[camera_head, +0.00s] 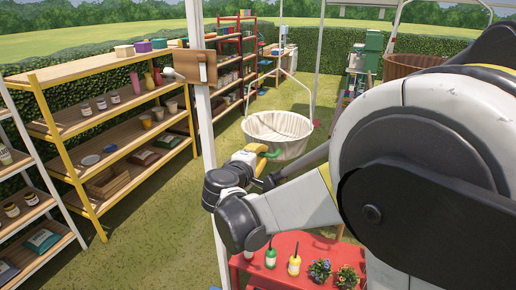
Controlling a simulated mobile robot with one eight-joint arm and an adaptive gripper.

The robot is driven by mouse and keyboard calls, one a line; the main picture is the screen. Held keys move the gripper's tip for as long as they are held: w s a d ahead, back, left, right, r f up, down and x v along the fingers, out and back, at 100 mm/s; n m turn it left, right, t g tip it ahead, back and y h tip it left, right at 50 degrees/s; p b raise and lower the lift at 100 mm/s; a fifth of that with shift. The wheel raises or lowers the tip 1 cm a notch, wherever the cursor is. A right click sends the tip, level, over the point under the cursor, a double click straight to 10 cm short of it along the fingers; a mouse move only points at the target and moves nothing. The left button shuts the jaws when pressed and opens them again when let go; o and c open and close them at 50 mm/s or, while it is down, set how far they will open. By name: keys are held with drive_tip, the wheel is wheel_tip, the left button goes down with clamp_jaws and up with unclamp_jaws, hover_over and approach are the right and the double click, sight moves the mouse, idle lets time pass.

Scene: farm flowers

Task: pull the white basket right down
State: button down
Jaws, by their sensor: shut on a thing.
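The white basket (284,143) is a wide, round, ribbed tub with thin pale hangers rising from its rim. It hangs upright near the middle of the view, beyond my arm. My gripper (265,153), with a yellow and a green part showing, is at the basket's near left side, low on its wall. It is shut on the basket there, though the exact contact is small and partly hidden by my wrist.
A white post (205,120) stands just left of my gripper. A red table (312,251) with bottles and potted flowers is below my arm. Yellow-framed shelves (60,157) line the left. A brown tub (404,63) stands back right. Grass between the shelves and the basket is open.

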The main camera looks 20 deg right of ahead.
wheel_tip(320, 180, down, 26)
drive_tip(key=b, duration=1.8)
drive_tip(key=shift+r, duration=0.2)
drive_tip(key=shift+s, duration=0.1)
drive_tip(key=c, duration=1.5)
unclamp_jaws()
drive_tip(key=shift+o, duration=0.2)
drive_tip(key=v, duration=1.2)
